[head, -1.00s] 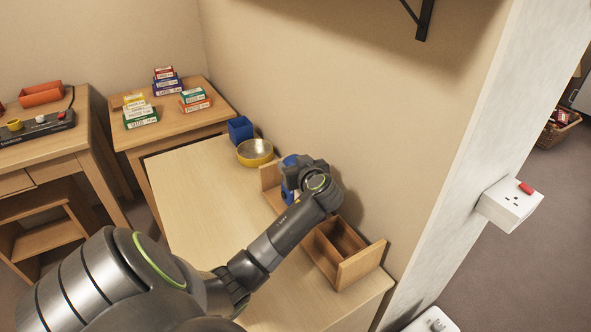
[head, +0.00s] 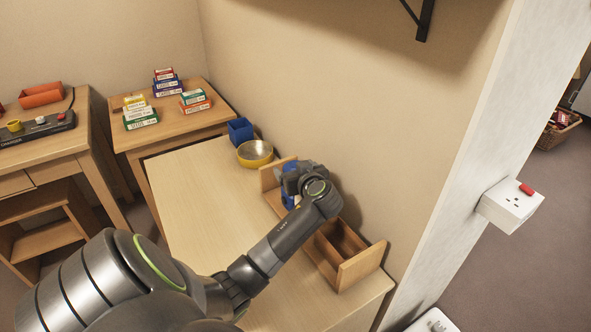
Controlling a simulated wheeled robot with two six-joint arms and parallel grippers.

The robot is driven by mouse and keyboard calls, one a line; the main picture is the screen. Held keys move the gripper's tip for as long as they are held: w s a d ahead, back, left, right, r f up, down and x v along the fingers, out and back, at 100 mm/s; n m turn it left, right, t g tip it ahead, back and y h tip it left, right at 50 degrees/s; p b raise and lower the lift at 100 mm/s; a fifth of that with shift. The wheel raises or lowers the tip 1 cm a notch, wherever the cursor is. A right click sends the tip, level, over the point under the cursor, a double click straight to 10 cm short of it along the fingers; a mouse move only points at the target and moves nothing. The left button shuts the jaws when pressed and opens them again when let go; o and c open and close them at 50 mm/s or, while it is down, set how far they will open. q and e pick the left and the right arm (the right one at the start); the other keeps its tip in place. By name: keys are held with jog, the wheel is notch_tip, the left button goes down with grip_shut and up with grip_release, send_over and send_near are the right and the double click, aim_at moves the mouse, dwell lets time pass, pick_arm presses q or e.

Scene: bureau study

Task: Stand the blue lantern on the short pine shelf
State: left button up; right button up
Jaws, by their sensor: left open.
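The blue lantern (head: 289,201) shows only as a small blue part below my left gripper, which hides most of it. It is by the left part of a low pine shelf (head: 360,268) with upright end boards, on the light wooden desk against the wall. The hidden view keeps me from telling whether it rests on the shelf. My left gripper (head: 290,180) is open and over the lantern's upper part; the fingertips are hard to make out. My right gripper is not in view.
A brown divided box (head: 340,241) fills the shelf's right part. The desk's left surface (head: 200,190) is clear. Stacked small boxes (head: 168,82) stand on a far table.

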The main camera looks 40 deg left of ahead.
pick_arm(q)
jog(key=v, duration=1)
jog(key=shift+s+d, duration=0.2)
jog(key=shift+d, duration=0.1)
jog(key=shift+s+d+r, duration=0.3)
jog(key=shift+d, duration=0.2)
